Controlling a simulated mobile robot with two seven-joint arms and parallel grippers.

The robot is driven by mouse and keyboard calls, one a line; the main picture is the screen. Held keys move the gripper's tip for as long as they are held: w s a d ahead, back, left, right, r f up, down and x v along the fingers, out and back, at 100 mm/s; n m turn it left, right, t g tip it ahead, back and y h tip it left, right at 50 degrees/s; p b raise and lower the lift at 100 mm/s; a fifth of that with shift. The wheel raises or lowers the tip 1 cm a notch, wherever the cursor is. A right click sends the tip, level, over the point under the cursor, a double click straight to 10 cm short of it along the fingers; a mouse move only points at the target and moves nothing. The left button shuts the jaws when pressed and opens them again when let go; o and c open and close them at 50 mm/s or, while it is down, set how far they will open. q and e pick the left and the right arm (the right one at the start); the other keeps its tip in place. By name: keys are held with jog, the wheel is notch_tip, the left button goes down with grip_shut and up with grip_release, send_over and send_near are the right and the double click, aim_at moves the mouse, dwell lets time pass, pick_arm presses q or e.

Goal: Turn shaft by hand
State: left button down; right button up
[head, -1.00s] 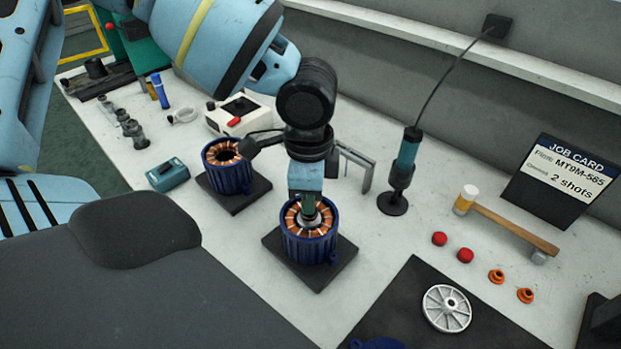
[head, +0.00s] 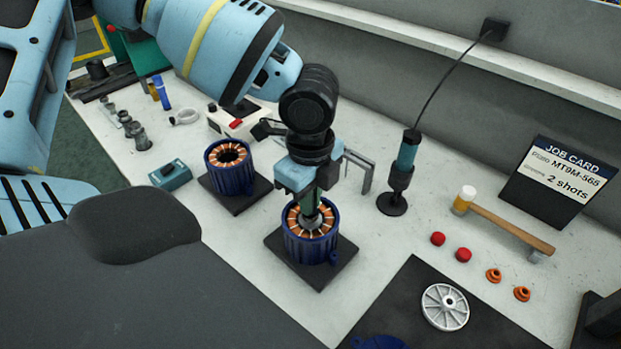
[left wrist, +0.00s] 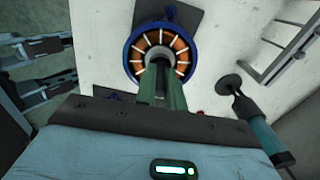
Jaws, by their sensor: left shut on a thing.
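The front motor, a blue housing (head: 308,248) with a ring of copper windings, stands upright on a dark square plate. My left gripper (head: 311,213) points down into its centre, its green fingers shut on the grey shaft (head: 311,223). In the left wrist view the fingers (left wrist: 161,88) reach into the middle of the winding ring (left wrist: 138,43), where the fingers partly hide the shaft (left wrist: 158,56). The shaft's lower part is hidden inside the motor. My right gripper is not in view.
A second blue motor (head: 232,180) stands close behind to the left. A grey bracket (head: 368,170) and a blue-black tool on a stand (head: 403,170) are to the right. A hammer (head: 505,225), red caps, orange rings and a black mat (head: 400,305) with a grey wheel lie further right.

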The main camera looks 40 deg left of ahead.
pick_arm(q)
jog(key=m, duration=0.4)
jog(key=c, duration=1.4)
grip_release()
jog(key=shift+m, duration=0.3)
jog(key=shift+c, duration=0.2)
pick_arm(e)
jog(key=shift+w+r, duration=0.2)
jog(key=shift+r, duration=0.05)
pick_arm(q)
jog(key=shift+c, duration=0.4)
jog(key=shift+r+p, duration=1.5)
jog(key=shift+r, duration=1.6)
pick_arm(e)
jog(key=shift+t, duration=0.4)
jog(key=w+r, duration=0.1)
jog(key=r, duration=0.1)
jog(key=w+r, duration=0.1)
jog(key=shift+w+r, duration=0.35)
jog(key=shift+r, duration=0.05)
pick_arm(q)
jog(key=shift+f, duration=0.1)
